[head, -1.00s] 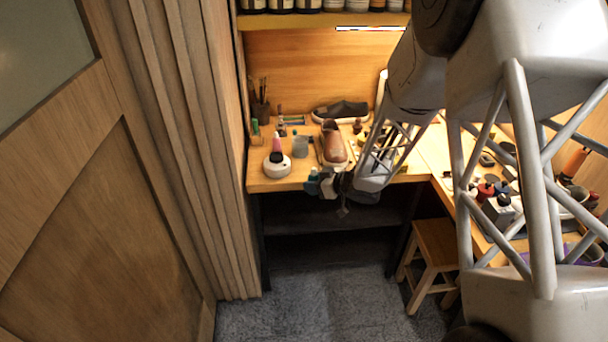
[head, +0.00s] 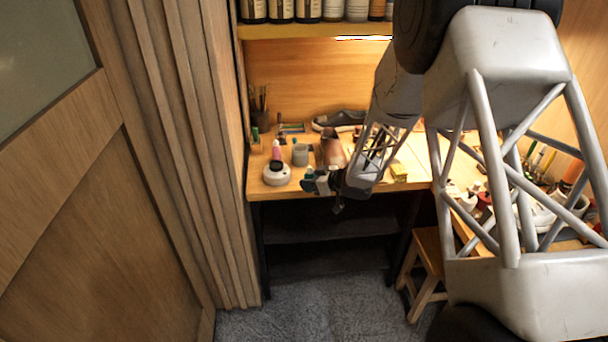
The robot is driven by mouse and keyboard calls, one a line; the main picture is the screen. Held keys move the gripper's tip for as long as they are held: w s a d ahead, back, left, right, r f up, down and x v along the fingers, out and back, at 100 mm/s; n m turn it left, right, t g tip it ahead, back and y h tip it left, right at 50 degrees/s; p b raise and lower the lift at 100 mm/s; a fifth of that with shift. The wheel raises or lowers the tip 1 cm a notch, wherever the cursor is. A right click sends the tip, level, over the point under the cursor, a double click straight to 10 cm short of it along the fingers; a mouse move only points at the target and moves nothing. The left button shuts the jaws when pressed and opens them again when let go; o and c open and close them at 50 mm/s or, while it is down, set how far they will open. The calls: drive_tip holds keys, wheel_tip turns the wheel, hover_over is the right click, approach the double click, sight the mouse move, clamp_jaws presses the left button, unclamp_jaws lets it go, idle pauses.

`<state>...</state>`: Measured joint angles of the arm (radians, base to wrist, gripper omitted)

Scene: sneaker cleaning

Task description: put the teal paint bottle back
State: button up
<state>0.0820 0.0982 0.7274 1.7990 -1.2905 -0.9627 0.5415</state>
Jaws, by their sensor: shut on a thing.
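The teal paint bottle (head: 309,184) shows as a small teal and dark shape at the front edge of the wooden bench, left of centre. My gripper (head: 320,182) is shut on it, coming from the right. The bottle is partly covered by the fingers, and I cannot tell whether it hangs just in front of the bench edge or over the top. A white round base (head: 277,174) with a pink-topped bottle (head: 276,152) stands to its left. A grey cup (head: 300,155) stands behind it.
A brown shoe (head: 333,148) stands behind my gripper, with a dark sneaker (head: 341,119) farther back. A brush holder (head: 258,114) and a green bottle (head: 255,136) are at the back left. A bottle shelf (head: 310,30) hangs above. A stool (head: 426,240) stands below right. My arm hides much of the right bench.

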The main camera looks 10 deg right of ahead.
drive_tip(key=w, duration=0.8)
drive_tip(key=shift+w+a+f, duration=0.3)
drive_tip(key=shift+a+f, duration=0.1)
drive_tip(key=shift+w, duration=0.2)
drive_tip(key=shift+w+f, duration=0.2)
drive_tip(key=shift+w, duration=0.05)
drive_tip(key=shift+f, duration=1.6)
drive_tip(key=shift+f, duration=0.1)
drive_tip(key=o, duration=1)
